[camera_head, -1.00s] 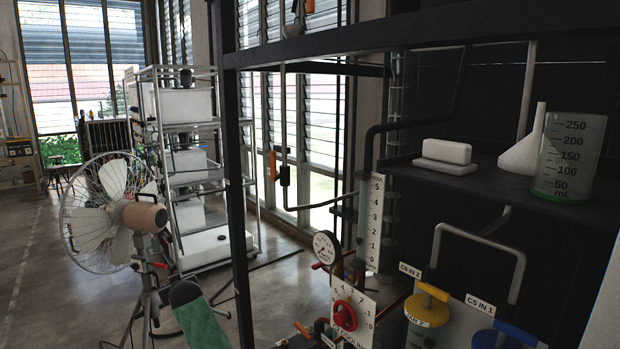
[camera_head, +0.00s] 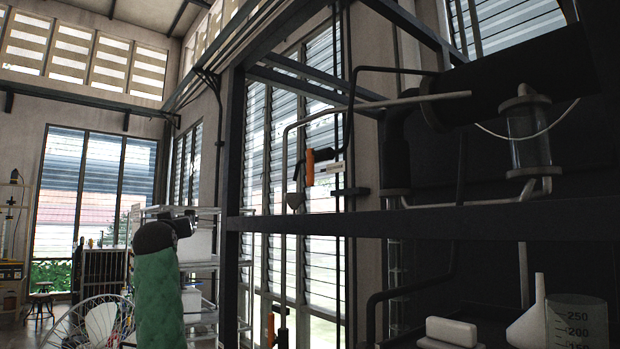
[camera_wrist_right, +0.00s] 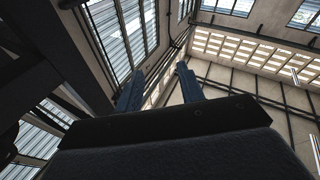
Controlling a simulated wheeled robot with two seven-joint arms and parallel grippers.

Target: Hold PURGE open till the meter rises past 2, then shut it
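An orange lever handle (camera_head: 310,166) sits on a thin pipe before the louvred window in the head view. A small pale tag beside it is too small to read, so I cannot tell whether it says PURGE. A second orange handle (camera_head: 271,329) shows lower on the pipework. The scaled meter tube is not readable now; its numbers are out of view. My right gripper (camera_wrist_right: 157,86) shows two blue fingers apart in the right wrist view, with nothing between them, pointing up toward the high windows. My left gripper is not in view.
A dark frame beam (camera_head: 440,220) crosses in front of the pipework. A glass cylinder (camera_head: 529,138) hangs at upper right. A beaker (camera_head: 577,322), funnel (camera_head: 530,325) and white block (camera_head: 451,331) stand at lower right. A fan (camera_head: 95,325) and wire rack (camera_head: 205,262) are left.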

